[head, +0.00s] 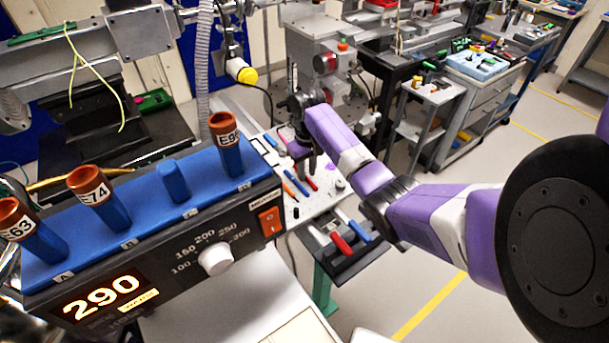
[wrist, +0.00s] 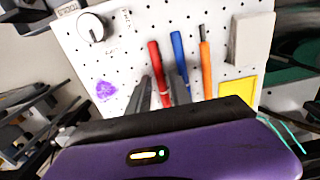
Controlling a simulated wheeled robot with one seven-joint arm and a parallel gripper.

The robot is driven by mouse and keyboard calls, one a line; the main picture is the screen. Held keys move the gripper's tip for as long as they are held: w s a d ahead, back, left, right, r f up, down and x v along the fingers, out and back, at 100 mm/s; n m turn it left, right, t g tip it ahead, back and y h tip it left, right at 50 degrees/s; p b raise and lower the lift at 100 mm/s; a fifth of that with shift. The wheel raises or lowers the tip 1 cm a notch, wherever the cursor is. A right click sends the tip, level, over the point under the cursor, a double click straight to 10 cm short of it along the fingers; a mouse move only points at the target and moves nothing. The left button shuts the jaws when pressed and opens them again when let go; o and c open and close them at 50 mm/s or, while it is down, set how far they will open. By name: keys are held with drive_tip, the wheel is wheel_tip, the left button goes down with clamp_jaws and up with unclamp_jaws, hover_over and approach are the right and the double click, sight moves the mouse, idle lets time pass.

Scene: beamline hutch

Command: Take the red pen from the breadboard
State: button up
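The breadboard (wrist: 125,55) is a white plate with rows of holes; it also shows in the head view (head: 322,206). The red pen (wrist: 156,62) lies on it, with a blue pen (wrist: 177,52) close to its right and an orange pen (wrist: 205,62) further right. In the head view the red pen (head: 312,184) shows just below my gripper (head: 304,165). In the wrist view the two fingers of my gripper (wrist: 162,88) are apart, one on each side of the red pen's lower part. Whether they touch it I cannot tell.
A white block (wrist: 250,42), a yellow note (wrist: 238,90), a dial (wrist: 92,27) and a purple mark (wrist: 106,91) are on the breadboard. A dark tray (head: 345,262) with red and blue handled tools sits at its near edge. A black controller (head: 190,265) stands at left.

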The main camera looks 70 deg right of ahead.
sight(308, 177)
drive_tip(key=shift+f, duration=0.65)
clamp_jaws()
drive_tip(key=shift+r, duration=0.15)
wheel_tip(308, 177, up, 20)
drive_tip(key=p, duration=0.4)
